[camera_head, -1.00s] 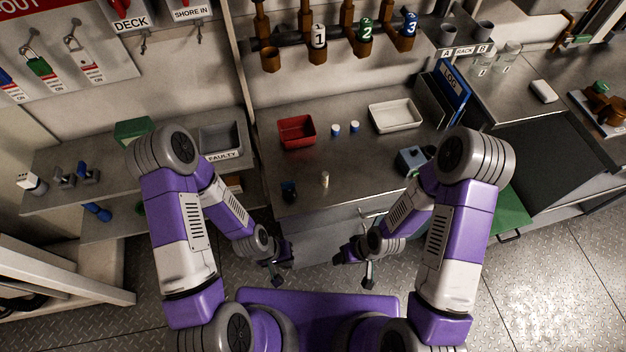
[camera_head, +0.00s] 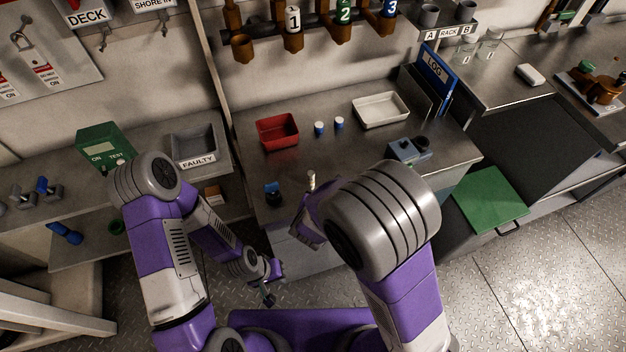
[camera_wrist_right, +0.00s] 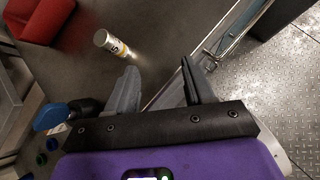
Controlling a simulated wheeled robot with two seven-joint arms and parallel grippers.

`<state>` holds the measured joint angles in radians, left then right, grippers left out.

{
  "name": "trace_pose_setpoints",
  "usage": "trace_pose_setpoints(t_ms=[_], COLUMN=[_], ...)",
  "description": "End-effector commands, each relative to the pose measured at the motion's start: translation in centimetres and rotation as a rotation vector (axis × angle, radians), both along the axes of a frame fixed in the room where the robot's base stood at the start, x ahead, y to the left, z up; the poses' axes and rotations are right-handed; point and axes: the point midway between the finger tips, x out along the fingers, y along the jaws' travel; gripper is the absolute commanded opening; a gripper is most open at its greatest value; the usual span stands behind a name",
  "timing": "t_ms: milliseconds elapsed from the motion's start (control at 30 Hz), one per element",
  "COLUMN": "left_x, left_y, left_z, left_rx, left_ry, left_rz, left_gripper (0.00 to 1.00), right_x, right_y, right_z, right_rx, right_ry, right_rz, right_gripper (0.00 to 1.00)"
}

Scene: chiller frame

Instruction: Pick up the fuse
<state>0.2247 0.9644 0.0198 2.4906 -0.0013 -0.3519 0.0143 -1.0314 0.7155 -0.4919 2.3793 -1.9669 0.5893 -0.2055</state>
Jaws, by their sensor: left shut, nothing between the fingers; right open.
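The fuse (camera_head: 311,181) is a small pale cylinder standing near the front edge of the steel counter. In the head view my right arm hides most of that gripper. My left gripper (camera_head: 271,283) is shut and empty, low in front of the counter, away from the fuse.
A blue-topped black item (camera_head: 273,193) stands left of the fuse. Behind are a red bin (camera_head: 278,131), two blue-and-white small cylinders (camera_head: 329,126) and a white tray (camera_head: 381,110). A blue-grey device (camera_head: 408,150) sits right. The counter around the fuse is mostly clear.

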Motion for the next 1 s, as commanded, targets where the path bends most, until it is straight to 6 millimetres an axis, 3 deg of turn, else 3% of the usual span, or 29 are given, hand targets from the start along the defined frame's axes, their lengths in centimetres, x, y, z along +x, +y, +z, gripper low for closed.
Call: trace_pose_setpoints(t_ms=[100,300,800,1000], left_x=[0.0,0.0,0.0,0.0], left_y=[0.0,0.0,0.0,0.0], left_z=[-0.4,-0.6,-2.5,-2.6], left_rx=[0.0,0.0,0.0,0.0], left_ry=[0.0,0.0,0.0,0.0], left_rz=[0.0,0.0,0.0,0.0], left_gripper=[0.0,0.0,0.0,0.0], right_x=[2.0,3.7,9.0,9.9], right_y=[1.8,3.7,3.7,3.6], right_z=[1.7,3.2,-0.3,-0.5], right_rx=[-0.119,-0.199,-0.203,-0.201], right_ry=[-0.135,-0.252,-0.258,-0.257], right_rz=[0.159,0.279,0.284,0.284], right_gripper=[0.53,0.53,0.53,0.53])
